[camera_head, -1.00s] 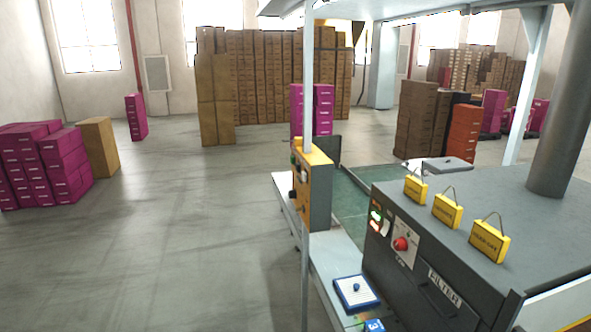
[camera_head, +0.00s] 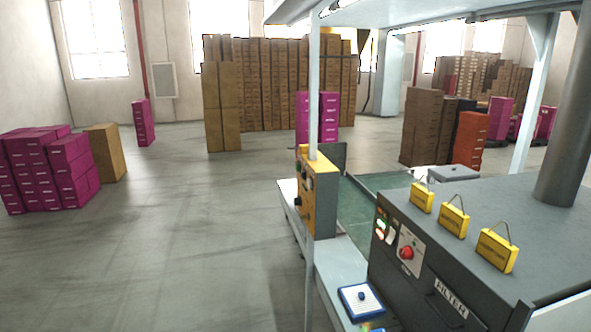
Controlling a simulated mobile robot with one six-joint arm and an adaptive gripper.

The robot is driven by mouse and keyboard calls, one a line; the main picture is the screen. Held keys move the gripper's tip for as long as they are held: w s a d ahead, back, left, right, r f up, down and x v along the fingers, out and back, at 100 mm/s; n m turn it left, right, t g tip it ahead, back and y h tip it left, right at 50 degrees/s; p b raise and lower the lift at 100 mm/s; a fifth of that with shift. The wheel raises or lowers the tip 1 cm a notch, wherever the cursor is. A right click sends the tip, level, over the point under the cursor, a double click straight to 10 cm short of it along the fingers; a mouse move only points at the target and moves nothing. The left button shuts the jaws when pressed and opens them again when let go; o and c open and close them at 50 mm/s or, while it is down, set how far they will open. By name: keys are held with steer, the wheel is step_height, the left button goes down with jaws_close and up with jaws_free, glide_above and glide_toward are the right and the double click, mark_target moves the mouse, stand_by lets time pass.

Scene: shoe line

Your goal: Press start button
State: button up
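A yellow and grey control box (camera_head: 318,195) is fixed to a white post near the middle of the view. Small controls sit on its left side, seen edge-on, too small to read. The grey machine (camera_head: 470,235) at the right has a front panel with a red round knob (camera_head: 407,254) on a white plate. Small lit green and red controls (camera_head: 380,229) are left of the knob. A blue and white pad with a blue knob (camera_head: 361,297) lies on the ledge below. I cannot tell which control is the start button. My gripper is not in view.
A green conveyor belt (camera_head: 357,208) runs behind the control box. Three yellow tags (camera_head: 453,221) stand on the machine. Magenta boxes (camera_head: 50,170) are stacked at the left, brown cartons (camera_head: 280,85) at the back. The grey floor (camera_head: 190,230) at left centre is clear.

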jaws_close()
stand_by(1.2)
